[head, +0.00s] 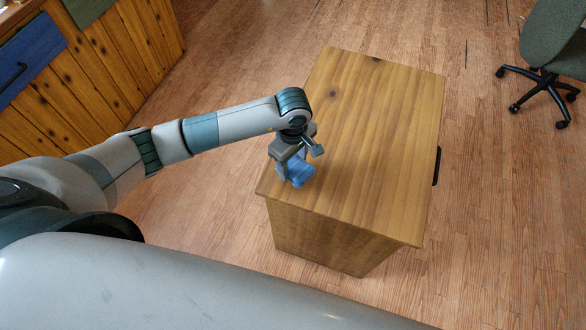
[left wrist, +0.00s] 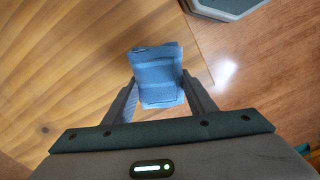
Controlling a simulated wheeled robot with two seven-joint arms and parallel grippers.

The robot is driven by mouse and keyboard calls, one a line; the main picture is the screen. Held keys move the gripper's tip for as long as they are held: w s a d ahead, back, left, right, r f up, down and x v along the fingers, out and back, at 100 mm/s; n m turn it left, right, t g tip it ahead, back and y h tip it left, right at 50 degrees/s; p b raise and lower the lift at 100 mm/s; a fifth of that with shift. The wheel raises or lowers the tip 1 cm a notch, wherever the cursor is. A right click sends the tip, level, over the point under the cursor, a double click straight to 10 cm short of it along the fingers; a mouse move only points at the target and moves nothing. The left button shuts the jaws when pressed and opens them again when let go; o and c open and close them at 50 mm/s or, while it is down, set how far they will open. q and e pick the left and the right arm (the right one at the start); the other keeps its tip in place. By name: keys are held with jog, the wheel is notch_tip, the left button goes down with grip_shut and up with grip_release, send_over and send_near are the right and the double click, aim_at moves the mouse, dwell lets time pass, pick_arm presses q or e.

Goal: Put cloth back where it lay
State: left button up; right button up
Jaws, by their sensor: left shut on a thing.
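The blue cloth (head: 298,173) is a small folded piece near the left edge of the wooden cabinet top. In the left wrist view the cloth (left wrist: 157,76) sits between the two fingers, with both fingers against its sides. My left gripper (head: 293,170) points down over the cabinet's near-left part and is shut on the cloth. Whether the cloth touches the top or hangs just above it, I cannot tell. My right gripper is not in view.
The wooden cabinet (head: 375,120) has a bare top to the right of and beyond the cloth, and a dark handle (head: 437,166) on its right side. An office chair (head: 550,60) stands at the upper right. Wooden cupboards (head: 95,65) line the upper left. Floor between is clear.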

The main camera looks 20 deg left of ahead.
aim_at(293, 171)
pick_arm(q)
notch_tip(293, 171, down, 3)
jog(key=shift+s+r+p, duration=0.1)
jog(key=shift+p, duration=0.6)
jog(key=shift+f, duration=0.45)
jog(key=shift+f, duration=0.1)
jog(key=shift+f, duration=0.1)
jog(key=o, duration=1)
jog(key=shift+o, duration=0.2)
